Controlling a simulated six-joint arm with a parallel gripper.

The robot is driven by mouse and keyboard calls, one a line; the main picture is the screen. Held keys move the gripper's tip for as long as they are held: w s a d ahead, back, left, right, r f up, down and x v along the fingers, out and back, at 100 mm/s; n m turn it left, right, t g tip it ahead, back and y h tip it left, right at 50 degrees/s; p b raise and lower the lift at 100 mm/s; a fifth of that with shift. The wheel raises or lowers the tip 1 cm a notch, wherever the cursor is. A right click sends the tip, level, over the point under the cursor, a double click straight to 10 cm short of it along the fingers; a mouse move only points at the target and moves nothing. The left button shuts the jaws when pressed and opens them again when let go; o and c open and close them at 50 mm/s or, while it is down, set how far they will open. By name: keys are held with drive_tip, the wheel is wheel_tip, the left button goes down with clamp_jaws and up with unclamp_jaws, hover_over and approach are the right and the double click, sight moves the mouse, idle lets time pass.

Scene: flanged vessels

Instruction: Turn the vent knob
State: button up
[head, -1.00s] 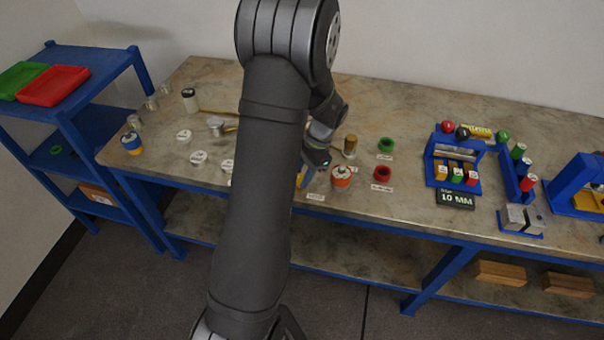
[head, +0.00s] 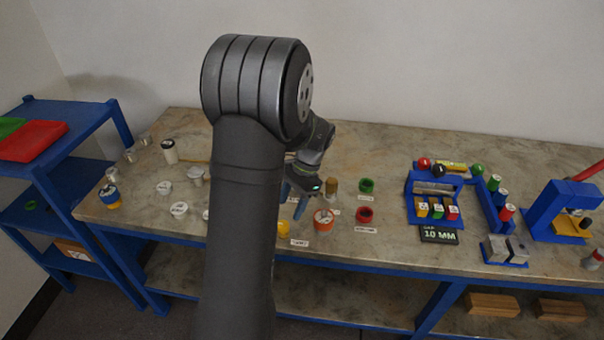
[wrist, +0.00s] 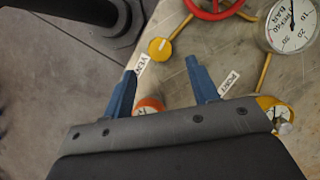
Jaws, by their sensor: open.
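The yellow vent knob (wrist: 160,48) with a white pointer line shows in the wrist view, flat on the bench beside a white label reading VENT (wrist: 143,66). A yellow piece (head: 283,228) below my gripper in the head view looks like the same knob. In the wrist view the knob lies just beyond the fingertips, nearer the left one. My gripper (head: 300,204) hangs over the bench's front part in the head view. I cannot tell its exact height above the knob.
An orange-rimmed vessel (head: 323,220) stands close right of my gripper. A red handwheel (wrist: 213,8), a gauge (wrist: 292,25) and another yellow-rimmed part (wrist: 275,110) lie around it in the wrist view. Red (head: 365,214) and green (head: 367,186) cups stand to the right.

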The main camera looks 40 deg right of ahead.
drive_tip(key=v, duration=1.1)
drive_tip(key=shift+f, duration=0.15)
drive_tip(key=x, duration=1.7)
drive_tip(key=shift+a, duration=0.15)
